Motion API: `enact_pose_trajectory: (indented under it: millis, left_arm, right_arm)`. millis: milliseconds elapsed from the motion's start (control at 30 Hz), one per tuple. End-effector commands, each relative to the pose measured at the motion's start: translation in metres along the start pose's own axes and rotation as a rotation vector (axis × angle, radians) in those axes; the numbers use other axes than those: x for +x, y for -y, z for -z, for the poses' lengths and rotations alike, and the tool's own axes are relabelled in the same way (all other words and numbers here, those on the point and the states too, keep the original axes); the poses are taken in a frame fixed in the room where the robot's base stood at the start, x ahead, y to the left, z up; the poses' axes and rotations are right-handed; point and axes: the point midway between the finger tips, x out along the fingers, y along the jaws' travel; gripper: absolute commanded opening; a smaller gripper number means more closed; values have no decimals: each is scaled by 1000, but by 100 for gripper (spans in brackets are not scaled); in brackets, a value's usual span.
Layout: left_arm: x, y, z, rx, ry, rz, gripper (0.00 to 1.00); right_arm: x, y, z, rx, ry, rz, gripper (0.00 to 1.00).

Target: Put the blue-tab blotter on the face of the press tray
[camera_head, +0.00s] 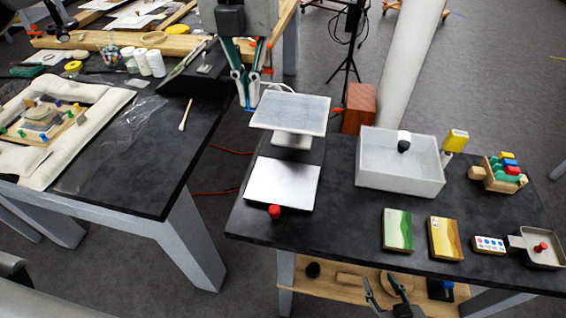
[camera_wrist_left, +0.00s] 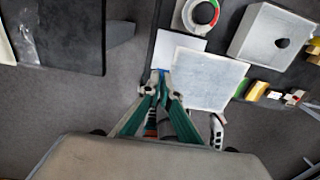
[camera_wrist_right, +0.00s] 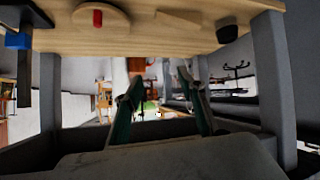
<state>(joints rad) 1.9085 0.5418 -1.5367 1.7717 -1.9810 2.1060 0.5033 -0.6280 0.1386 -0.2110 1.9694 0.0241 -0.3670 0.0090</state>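A pale speckled sheet, which looks like the blotter (camera_head: 290,113), lies level above a white block (camera_head: 293,140) at the right table's left end. A blue tab (camera_head: 249,108) is at its left edge. My left gripper (camera_head: 247,104) points down there, its narrowly spaced fingertips around the tab. The sheet (camera_wrist_left: 210,80) and blue tab (camera_wrist_left: 160,73) also show in the left wrist view. A smooth white plate (camera_head: 283,183) with a red knob (camera_head: 275,212) lies nearer; I cannot tell whether it is the press tray. My right gripper (camera_head: 378,282) is open and empty, low before the table.
A grey open box (camera_head: 400,178) with a black-and-white object stands right of the plate. Green (camera_head: 397,230) and yellow (camera_head: 445,238) blocks lie in front of it. A brown block (camera_head: 360,108) is behind. A wooden shelf (camera_wrist_right: 150,40) is close above my right gripper's view.

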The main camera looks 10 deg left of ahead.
Motion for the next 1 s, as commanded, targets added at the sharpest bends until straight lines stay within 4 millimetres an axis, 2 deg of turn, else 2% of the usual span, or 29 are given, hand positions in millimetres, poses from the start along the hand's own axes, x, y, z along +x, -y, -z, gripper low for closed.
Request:
enact_pose_trajectory:
  millis: [167, 300, 600, 700, 1000]
  left_arm:
    - [31, 0, 1, 3, -6, -1, 0]
    - [66, -1, 1, 2, -7, 0, 0]
    - [134, -1, 1, 2, -5, -1, 0]
    - [148, -1, 1, 2, -4, 0, 0]
    - [170, -1, 1, 2, -5, -1, 0]
  right_arm:
    - [-6, 6, -17, 4, 28, 8, 40]
    - [-7, 9, -26, 5, 43, 12, 40]
    - [-4, 7, -22, 3, 35, 10, 40]
    - [-4, 6, -18, 3, 29, 9, 40]
    - [-4, 6, -15, 3, 23, 8, 40]
